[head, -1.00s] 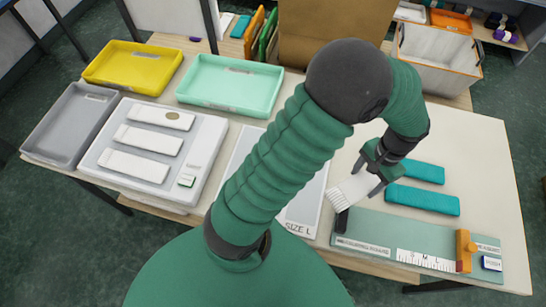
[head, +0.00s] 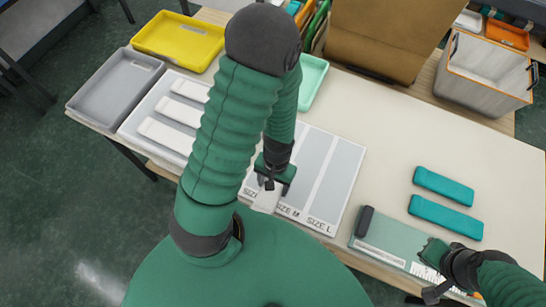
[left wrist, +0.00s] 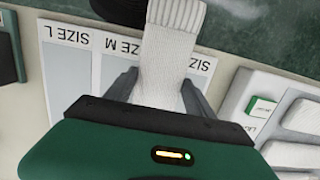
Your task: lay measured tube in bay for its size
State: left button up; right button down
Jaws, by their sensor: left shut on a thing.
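My left gripper (head: 270,183) is shut on a white ribbed knit tube (head: 266,201). The tube also shows between the fingers in the left wrist view (left wrist: 172,45). It is over the near edge of the size board (head: 338,165), by the first SIZE label and SIZE M; I cannot tell whether it touches. The SIZE M and SIZE L bays look empty where visible; my arm hides part of the board. The measuring board (head: 388,235) with its ruler lies at the lower right. My right gripper (head: 432,270) is over it, its jaw state unclear.
Two teal bars (head: 445,215) lie behind the measuring board. At left are a white tray with white pieces (head: 165,135), a grey tray (head: 112,88) and a yellow tray (head: 178,37). A mint tray (head: 312,78) is partly hidden. The table's middle right is clear.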

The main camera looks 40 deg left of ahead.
pick_arm(q)
jog(key=w+a, duration=0.2)
jog(key=w, duration=0.1)
jog(key=w+a+b, duration=0.1)
jog(key=w+a, duration=0.2)
jog(key=w+a+f, duration=0.1)
jog(key=w+a, duration=0.1)
jog(key=a, duration=0.1)
jog(key=shift+w+b, duration=0.4)
jog(key=f+b, duration=0.1)
jog(key=f, duration=0.1)
jog(key=f+b, duration=0.1)
jog(key=b, duration=0.1)
jog(key=shift+w+a+f+b, duration=0.1)
jog(key=shift+a+f+b, duration=0.2)
jog(key=shift+a+f, duration=0.1)
jog(key=shift+d, duration=0.1)
jog(key=shift+d+r, duration=0.15)
jog(key=shift+r, duration=0.05)
jog(key=shift+d+f, duration=0.1)
jog(key=shift+d, duration=0.1)
jog(key=o, duration=1.4)
jog(key=shift+a, duration=0.3)
